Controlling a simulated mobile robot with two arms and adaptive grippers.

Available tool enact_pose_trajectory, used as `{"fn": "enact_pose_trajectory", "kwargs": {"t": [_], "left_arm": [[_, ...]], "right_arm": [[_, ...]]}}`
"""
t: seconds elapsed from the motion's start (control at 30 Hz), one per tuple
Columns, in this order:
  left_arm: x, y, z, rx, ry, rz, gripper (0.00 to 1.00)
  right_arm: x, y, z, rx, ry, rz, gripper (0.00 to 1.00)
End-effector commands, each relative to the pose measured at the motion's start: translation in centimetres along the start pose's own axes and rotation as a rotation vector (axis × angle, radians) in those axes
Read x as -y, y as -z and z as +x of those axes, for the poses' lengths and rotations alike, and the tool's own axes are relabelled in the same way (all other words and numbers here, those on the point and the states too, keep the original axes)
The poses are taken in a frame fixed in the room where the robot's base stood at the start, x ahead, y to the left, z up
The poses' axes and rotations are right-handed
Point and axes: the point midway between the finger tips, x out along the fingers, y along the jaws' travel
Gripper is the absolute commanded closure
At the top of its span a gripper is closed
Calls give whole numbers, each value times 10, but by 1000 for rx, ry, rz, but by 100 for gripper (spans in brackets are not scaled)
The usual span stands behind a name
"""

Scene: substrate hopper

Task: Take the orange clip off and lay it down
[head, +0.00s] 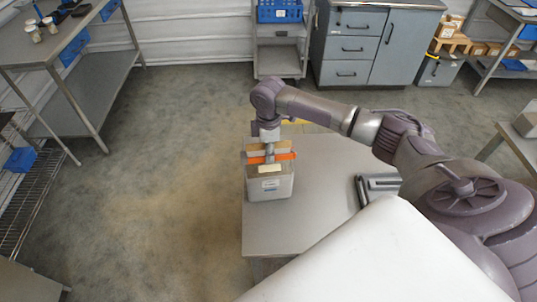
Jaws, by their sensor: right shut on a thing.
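The orange clip (284,156) lies across the top of a light bag-like container (270,187) with a label on its front. The container stands upright at the left end of a grey table (305,215). My right gripper (269,155) points down from above and is shut at the clip, over the container's top. Its fingertips are small here and partly hidden. I cannot tell whether the clip still touches the container. My left gripper is not in view.
A dark grey device (377,188) lies at the table's right side. The table's middle is bare. Grey cabinets (350,47) and a cart with a blue bin (280,11) stand at the back. A workbench (50,45) is at the left. The floor between is clear.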

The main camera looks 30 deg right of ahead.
Motion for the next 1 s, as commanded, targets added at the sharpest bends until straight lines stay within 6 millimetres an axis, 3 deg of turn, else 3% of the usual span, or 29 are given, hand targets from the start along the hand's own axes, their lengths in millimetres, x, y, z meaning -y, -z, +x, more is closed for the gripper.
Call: {"fn": "enact_pose_trajectory", "kwargs": {"t": [0.27,0.7,1.0], "left_arm": [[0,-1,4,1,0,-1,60],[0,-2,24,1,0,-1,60],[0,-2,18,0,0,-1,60]], "right_arm": [[-1,1,-10,-3,-2,-1,98],[0,1,-89,-3,-2,1,98],[1,0,-106,0,2,0,98]]}}
